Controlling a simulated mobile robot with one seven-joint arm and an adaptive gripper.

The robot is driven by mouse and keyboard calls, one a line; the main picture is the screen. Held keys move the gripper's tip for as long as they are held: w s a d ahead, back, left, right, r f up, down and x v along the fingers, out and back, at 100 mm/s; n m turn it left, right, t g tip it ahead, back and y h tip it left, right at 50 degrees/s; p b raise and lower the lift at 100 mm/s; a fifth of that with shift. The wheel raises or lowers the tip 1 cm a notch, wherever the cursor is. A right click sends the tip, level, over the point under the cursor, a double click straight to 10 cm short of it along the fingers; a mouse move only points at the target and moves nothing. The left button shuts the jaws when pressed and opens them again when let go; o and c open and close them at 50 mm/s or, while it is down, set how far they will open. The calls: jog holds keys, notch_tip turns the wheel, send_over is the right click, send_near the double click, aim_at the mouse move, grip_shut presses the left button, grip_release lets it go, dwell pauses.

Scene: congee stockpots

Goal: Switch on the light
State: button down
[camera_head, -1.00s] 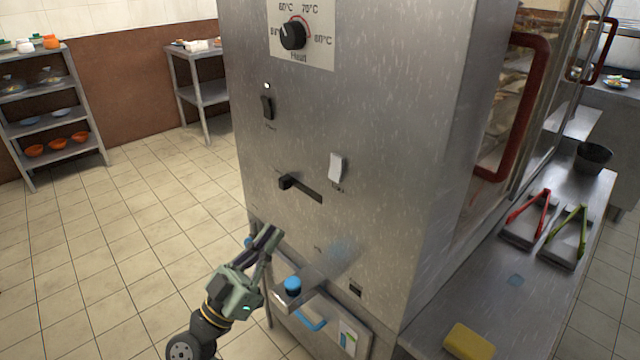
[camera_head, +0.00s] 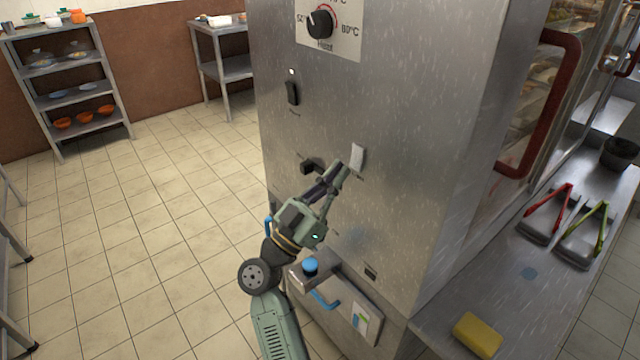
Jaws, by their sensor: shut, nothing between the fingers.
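A white rocker switch (camera_head: 357,158) is on the steel side panel of the cabinet (camera_head: 400,110). It had a small label under it, now hidden and too small to read. My gripper (camera_head: 341,168) is shut and empty. Its fingertips are just left of and below the white switch, very close to it; I cannot tell whether they touch. A black rocker switch (camera_head: 292,92) is higher on the left, with a small lit white lamp (camera_head: 291,71) above it.
A heat dial (camera_head: 320,23) is at the panel top. A black slider knob (camera_head: 311,165) sits beside my fingers. A blue button (camera_head: 310,265) on a bracket is below my wrist. Tongs (camera_head: 548,212) and a yellow sponge (camera_head: 477,335) lie on the right counter.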

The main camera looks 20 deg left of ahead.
jog(key=shift+w+d, duration=0.2)
jog(key=shift+w, duration=0.2)
jog(key=shift+f, duration=0.1)
jog(key=shift+w+d+f+t+b, duration=0.3)
jog(key=shift+w+f+t+b, duration=0.15)
jog(key=shift+b, duration=0.3)
jog(key=shift+s+r, duration=0.1)
jog(key=shift+r, duration=0.2)
jog(key=shift+a+p, duration=0.1)
jog(key=shift+p, duration=0.25)
